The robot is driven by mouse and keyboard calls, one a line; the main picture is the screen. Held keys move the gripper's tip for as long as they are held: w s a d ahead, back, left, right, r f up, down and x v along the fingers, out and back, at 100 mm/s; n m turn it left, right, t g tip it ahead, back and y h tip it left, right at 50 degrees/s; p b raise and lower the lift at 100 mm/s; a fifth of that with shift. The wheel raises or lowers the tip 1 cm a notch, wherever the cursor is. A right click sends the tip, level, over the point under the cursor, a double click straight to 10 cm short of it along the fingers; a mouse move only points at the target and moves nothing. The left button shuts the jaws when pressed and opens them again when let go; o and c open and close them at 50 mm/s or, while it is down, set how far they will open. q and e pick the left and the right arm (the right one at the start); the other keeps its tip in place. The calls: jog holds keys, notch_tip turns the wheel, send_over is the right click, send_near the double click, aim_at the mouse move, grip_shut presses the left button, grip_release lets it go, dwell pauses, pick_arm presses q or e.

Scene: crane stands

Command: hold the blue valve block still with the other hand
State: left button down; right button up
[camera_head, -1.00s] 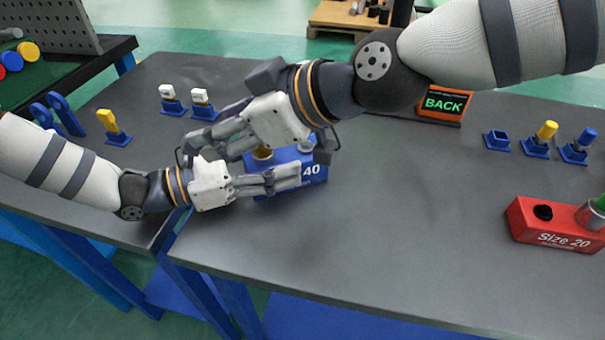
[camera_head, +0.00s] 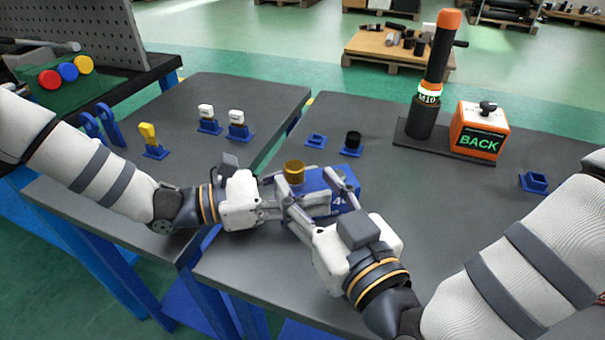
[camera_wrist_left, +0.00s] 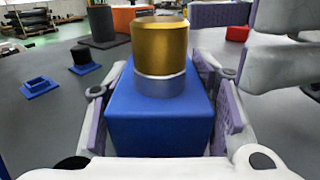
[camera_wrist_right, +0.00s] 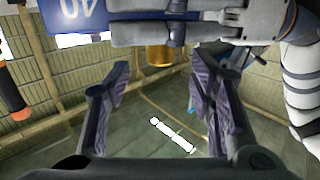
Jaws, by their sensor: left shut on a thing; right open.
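The blue valve block (camera_head: 318,184) stands on the grey bench, partly hidden by both hands. A brass cylinder (camera_head: 294,172) rises from its top; in the left wrist view the cylinder (camera_wrist_left: 159,45) has a silver collar under it. My left gripper (camera_head: 300,200) is shut on the block, and the left wrist view shows its pads on either side of the block (camera_wrist_left: 158,125). My right gripper (camera_head: 318,205) is open, in front of the block. In the right wrist view the brass cylinder (camera_wrist_right: 160,55) shows beyond and between the spread fingers, with the lettered block face (camera_wrist_right: 85,14) at upper left.
A black and orange tool (camera_head: 430,85) stands beside the orange BACK box (camera_head: 480,130) at the back right. Small blue holders, one with a black cap (camera_head: 353,140), stand behind the block. White-topped (camera_head: 237,122) and yellow (camera_head: 149,138) pieces stand on the left bench.

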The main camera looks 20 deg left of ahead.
aim_at(299, 173)
jog(key=x, duration=0.5)
jog(key=shift+w+a, duration=0.25)
grip_shut()
grip_release()
jog(key=v, duration=1.2)
